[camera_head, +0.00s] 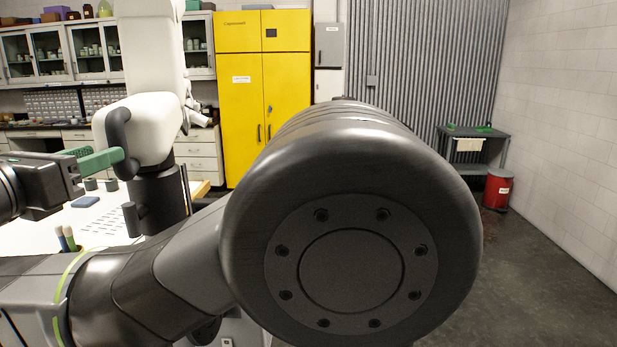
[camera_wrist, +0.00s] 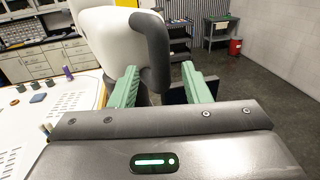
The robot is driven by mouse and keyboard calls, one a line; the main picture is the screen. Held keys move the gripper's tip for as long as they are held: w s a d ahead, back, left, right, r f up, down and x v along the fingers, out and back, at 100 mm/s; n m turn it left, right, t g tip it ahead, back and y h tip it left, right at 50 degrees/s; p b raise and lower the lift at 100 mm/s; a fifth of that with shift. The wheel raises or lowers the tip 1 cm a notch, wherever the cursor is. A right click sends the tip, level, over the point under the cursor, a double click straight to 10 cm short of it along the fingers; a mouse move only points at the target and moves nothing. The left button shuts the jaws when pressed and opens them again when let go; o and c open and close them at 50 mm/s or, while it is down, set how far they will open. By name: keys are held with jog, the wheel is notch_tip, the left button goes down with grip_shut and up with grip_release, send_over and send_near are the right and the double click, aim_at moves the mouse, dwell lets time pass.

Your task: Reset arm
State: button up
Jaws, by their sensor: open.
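My gripper (camera_wrist: 158,88) shows in the wrist view with its two green fingers apart. A dark curved handle on a white machine (camera_wrist: 100,38) appears between or just beyond the fingers; I cannot tell if they touch it. In the head view, my arm fills the middle and lower left, with a large dark round joint in front. One green finger (camera_head: 101,160) points right towards the white machine (camera_head: 150,125) and overlaps its dark handle (camera_head: 118,130).
A white perforated worktable (camera_head: 105,215) holds small dark pots, a blue block (camera_head: 85,202) and brush-like tools (camera_head: 66,238). A yellow cabinet (camera_head: 238,95) and drawers stand behind. A grey cart (camera_head: 472,133) and red bin (camera_head: 497,188) are at right. The floor at right is clear.

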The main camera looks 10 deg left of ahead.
jog(key=shift+w+d, duration=0.2)
jog(key=shift+w, duration=1.1)
jog(key=shift+w+d, duration=0.2)
jog(key=shift+w, duration=1.1)
